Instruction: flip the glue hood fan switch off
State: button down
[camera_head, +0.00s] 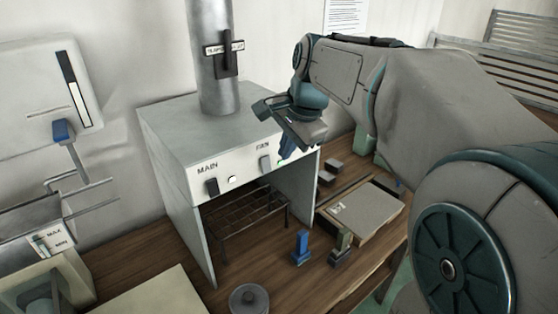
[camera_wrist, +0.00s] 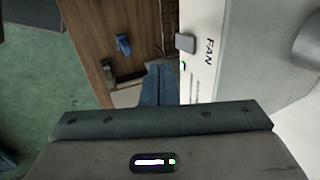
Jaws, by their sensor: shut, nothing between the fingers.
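The glue hood (camera_head: 165,130) is a grey box with a white front panel. Its fan switch (camera_head: 265,163) is a grey rocker under the FAN label, and it also shows in the wrist view (camera_wrist: 186,42). A small green light (camera_wrist: 183,66) glows beside it. My gripper (camera_head: 285,153) is shut and empty, its blue fingers together, just right of the fan switch in the head view. In the wrist view the fingertips (camera_wrist: 159,68) are below and left of the switch, apart from it in the picture. I cannot tell the depth of the gap.
The dark main switch (camera_head: 212,187) and a white lamp (camera_head: 232,179) are on the panel's left. A duct (camera_head: 212,80) with a black lever rises above. A rack (camera_head: 240,215) stands inside the hood. Blue (camera_head: 301,248) and olive (camera_head: 342,248) upright pieces stand on the bench in front.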

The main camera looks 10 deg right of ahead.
jog(key=v, duration=0.5)
jog(key=shift+w+a+r, duration=0.1)
jog(key=shift+w+r, duration=0.1)
jog(key=shift+r, duration=0.1)
jog(key=s+f+n+h, duration=0.2)
jog(key=s+f+n, duration=1.1)
jog(key=s+f, duration=0.4)
notch_tip(320, 180, down, 2)
jog(key=shift+f+g, duration=0.1)
jog(key=shift+g, duration=0.3)
